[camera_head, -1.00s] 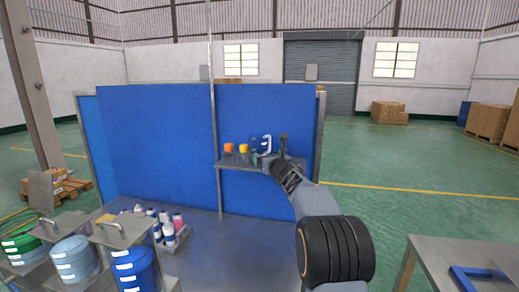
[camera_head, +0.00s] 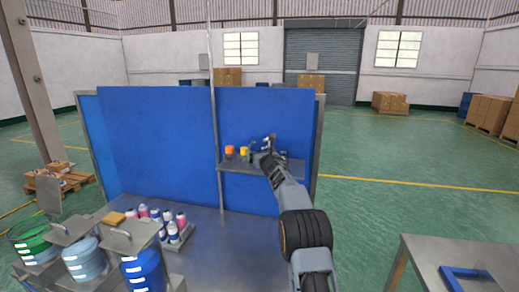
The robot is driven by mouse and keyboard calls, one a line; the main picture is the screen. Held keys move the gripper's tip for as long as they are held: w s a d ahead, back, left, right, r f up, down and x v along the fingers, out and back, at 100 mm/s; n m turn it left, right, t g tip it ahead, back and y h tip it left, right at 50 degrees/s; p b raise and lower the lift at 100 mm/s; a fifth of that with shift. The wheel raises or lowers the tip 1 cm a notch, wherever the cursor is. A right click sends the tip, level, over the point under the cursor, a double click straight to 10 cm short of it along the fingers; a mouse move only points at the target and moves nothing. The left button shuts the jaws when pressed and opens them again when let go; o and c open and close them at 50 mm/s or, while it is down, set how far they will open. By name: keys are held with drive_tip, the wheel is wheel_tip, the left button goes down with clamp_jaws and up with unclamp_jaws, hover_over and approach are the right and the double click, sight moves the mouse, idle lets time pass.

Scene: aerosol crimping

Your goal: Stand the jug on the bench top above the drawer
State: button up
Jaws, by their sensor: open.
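The jug (camera_head: 254,145), dark blue with a pale handle in the earlier frame, stands on the small wall shelf (camera_head: 233,166) against the blue panel. My gripper and wrist now cover most of it. My gripper (camera_head: 267,143) is open at the shelf, in front of or beside the jug. Its fingers are small and dark here, and I cannot tell whether they touch the jug or surround its handle. The grey bench top (camera_head: 220,245) spreads below the shelf. I cannot make out a drawer.
An orange-topped container (camera_head: 230,150) and a yellow-topped one (camera_head: 244,151) stand left of the jug. Several bottles (camera_head: 170,222) and lidded drums (camera_head: 85,263) crowd the bench's left. A separate table (camera_head: 455,255) with a blue frame (camera_head: 478,277) stands at right. The bench middle is clear.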

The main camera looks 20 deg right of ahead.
drive_tip(key=shift+w+f, duration=0.1)
drive_tip(key=shift+w, duration=0.25)
drive_tip(key=c, duration=0.6)
drive_tip(key=shift+c, duration=0.2)
